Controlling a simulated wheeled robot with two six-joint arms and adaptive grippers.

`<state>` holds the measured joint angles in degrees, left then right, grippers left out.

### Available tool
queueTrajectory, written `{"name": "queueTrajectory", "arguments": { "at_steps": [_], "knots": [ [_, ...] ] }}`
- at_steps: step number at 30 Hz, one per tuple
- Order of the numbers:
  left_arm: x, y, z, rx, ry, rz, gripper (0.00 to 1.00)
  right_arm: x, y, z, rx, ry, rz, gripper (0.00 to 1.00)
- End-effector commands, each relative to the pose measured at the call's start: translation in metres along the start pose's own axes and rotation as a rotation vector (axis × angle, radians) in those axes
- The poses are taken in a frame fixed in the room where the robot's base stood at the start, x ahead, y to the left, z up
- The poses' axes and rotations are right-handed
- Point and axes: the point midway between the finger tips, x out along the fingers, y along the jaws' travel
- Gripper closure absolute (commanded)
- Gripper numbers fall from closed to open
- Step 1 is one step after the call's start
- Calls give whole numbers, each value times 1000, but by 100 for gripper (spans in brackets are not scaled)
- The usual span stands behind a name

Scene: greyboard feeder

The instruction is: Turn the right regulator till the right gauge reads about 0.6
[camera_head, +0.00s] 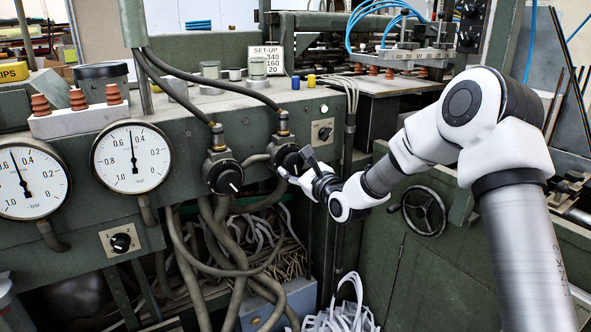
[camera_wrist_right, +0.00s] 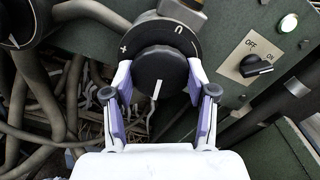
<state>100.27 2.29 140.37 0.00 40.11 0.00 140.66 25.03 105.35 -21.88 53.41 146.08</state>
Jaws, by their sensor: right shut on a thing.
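The right regulator (camera_head: 286,156) is a round black knob below a brass fitting on the green machine. My right gripper (camera_head: 303,170) is at it from the right. In the wrist view the two fingers of my right gripper (camera_wrist_right: 160,92) are shut on the knob (camera_wrist_right: 160,68), one on each side; its white mark points down. The right gauge (camera_head: 131,157) is a white dial in bar; its needle points almost straight up, between the 0.6 and 0.4 labels. My left gripper is not in view.
The left regulator (camera_head: 224,177) sits just left of the right one. The left gauge (camera_head: 30,182) is at the far left. An OFF/ON switch (camera_wrist_right: 257,66) and a lit button (camera_wrist_right: 288,23) are right of the knob. Hoses (camera_head: 205,250) hang below; a handwheel (camera_head: 424,212) is right.

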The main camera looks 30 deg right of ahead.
Motion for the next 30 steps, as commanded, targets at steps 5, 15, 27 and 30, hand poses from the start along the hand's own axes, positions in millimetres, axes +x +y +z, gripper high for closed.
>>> {"name": "queueTrajectory", "arguments": {
  "at_steps": [5, 15, 27, 30],
  "knots": [
    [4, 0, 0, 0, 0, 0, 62, 0, 2, -2, 95, 4, 2, 78],
    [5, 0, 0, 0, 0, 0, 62, 0, 2, -2, 169, 5, 3, 78],
    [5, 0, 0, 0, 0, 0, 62, -1, 2, -3, 171, 7, 4, 26],
    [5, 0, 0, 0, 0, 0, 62, 0, 2, -2, 171, 5, 4, 18]
  ]
}}
